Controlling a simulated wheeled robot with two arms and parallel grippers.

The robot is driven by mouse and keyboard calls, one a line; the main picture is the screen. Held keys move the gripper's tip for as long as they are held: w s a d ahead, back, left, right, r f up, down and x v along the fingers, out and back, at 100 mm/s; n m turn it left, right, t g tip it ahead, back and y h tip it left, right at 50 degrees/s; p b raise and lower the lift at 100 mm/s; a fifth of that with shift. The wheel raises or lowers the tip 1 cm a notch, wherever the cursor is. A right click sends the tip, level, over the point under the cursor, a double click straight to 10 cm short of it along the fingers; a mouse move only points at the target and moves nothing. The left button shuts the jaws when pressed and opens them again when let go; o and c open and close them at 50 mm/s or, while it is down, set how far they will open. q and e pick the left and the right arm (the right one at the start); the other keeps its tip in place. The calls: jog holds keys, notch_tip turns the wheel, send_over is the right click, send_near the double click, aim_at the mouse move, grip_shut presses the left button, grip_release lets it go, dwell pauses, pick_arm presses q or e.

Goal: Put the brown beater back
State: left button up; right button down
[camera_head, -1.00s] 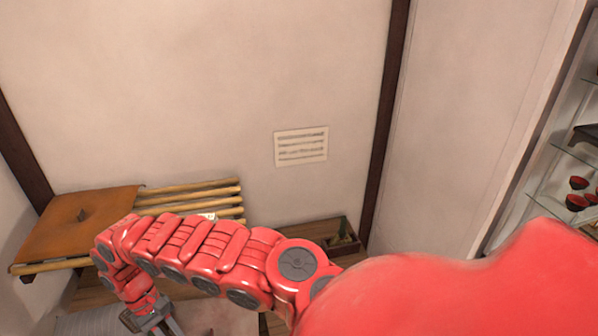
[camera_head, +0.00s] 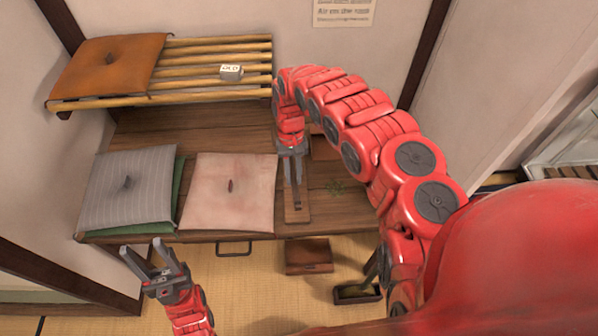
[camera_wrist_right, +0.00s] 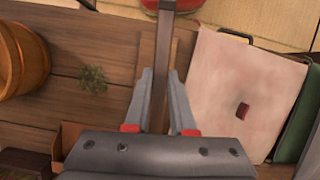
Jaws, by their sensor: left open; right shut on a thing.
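The brown beater (camera_wrist_right: 163,70) shows in the right wrist view as a long, narrow dark-brown bar running up from between my right fingers. My right gripper (camera_wrist_right: 157,112) is shut on it. In the head view my right gripper (camera_head: 295,195) points down over the low wooden shelf, right of the pink cushion, above a narrow wooden board (camera_head: 297,217). Whether the beater touches the board cannot be told. My left gripper (camera_head: 150,255) is open and empty in front of the shelf at the lower left.
A pink cushion (camera_head: 225,200) and a grey striped cushion (camera_head: 125,195) lie on the wooden shelf (camera_head: 235,125). An orange cushion (camera_head: 125,75) lies on the bamboo rack (camera_head: 200,60) with a small labelled block (camera_head: 231,72). A wooden box (camera_head: 308,256) and dark tray (camera_head: 357,293) stand in front.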

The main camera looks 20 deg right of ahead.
jog(key=shift+w+d+f+m+t+p, duration=0.15)
jog(key=shift+d+f+m+p, duration=0.1)
jog(key=shift+f, duration=0.35)
jog(key=shift+w+d+f+m+t+p, duration=0.15)
jog(key=shift+d+f+m+p, duration=0.1)
jog(key=shift+f, duration=0.5)
jog(key=shift+a+f+b, duration=0.1)
jog(key=shift+f+b, duration=0.2)
jog(key=shift+f, duration=0.1)
jog(key=shift+f+b, duration=2.15)
jog(key=shift+f, duration=1.3)
jog(key=c, duration=0.7)
grip_release()
jog(key=shift+r, duration=0.1)
